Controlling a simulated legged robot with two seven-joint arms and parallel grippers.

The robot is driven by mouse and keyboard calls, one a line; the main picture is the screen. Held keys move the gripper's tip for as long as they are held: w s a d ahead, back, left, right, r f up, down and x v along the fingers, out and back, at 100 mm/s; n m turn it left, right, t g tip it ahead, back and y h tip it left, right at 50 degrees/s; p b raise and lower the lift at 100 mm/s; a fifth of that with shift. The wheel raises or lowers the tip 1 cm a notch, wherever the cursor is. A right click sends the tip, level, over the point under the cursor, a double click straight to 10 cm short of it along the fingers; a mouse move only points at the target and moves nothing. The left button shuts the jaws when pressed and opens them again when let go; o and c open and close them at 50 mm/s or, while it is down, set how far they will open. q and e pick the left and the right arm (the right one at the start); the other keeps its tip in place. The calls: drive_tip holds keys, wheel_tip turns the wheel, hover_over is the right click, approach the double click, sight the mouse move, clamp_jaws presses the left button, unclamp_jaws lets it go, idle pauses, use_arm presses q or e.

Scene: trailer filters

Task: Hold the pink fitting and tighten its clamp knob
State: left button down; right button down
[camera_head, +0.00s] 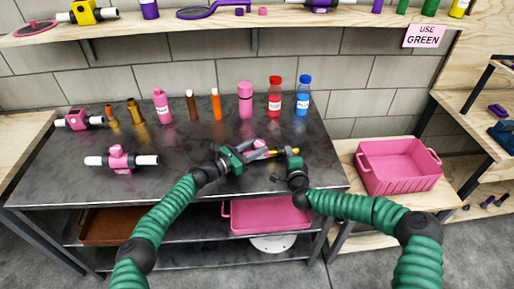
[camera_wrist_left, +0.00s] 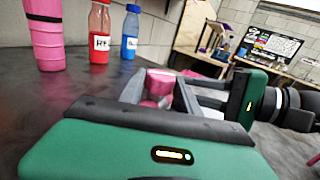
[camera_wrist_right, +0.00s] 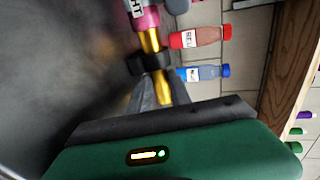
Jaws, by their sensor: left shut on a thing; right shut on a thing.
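The pink fitting (camera_head: 260,146), with a white label and a gold stem (camera_head: 284,152) pointing right, is held between my grippers near the front right of the dark table. My left gripper (camera_head: 246,155) is shut on its pink body. The left wrist view shows pink (camera_wrist_left: 158,88) between the fingers. My right gripper (camera_head: 293,154) is shut on the gold stem. The right wrist view shows the stem (camera_wrist_right: 152,40) passing between dark fingertips, its gold end (camera_wrist_right: 165,92) showing beyond them. I cannot make out a separate clamp knob; the fingers cover part of the stem.
Behind stand a pink tumbler (camera_head: 245,100), a red bottle (camera_head: 275,98) and a blue bottle (camera_head: 303,96). Two pink-and-white pipe pieces, one here (camera_head: 120,160), lie at the left. A pink bin (camera_head: 398,166) stands at the right. The front middle of the table (camera_head: 185,160) is clear.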

use_arm(q)
drive_tip(key=shift+w+a+f+g, duration=0.1)
drive_tip(key=shift+f+g, duration=0.1)
drive_tip(key=shift+g, duration=0.1)
drive_tip(key=c, duration=0.9)
unclamp_jaws()
drive_tip(key=shift+o, duration=0.2)
drive_tip(key=shift+r, duration=0.1)
drive_tip(key=v, duration=1.2)
drive_tip(key=shift+w+a+f, duration=0.1)
drive_tip(key=shift+a+f, duration=0.05)
drive_tip(key=shift+f, duration=0.1)
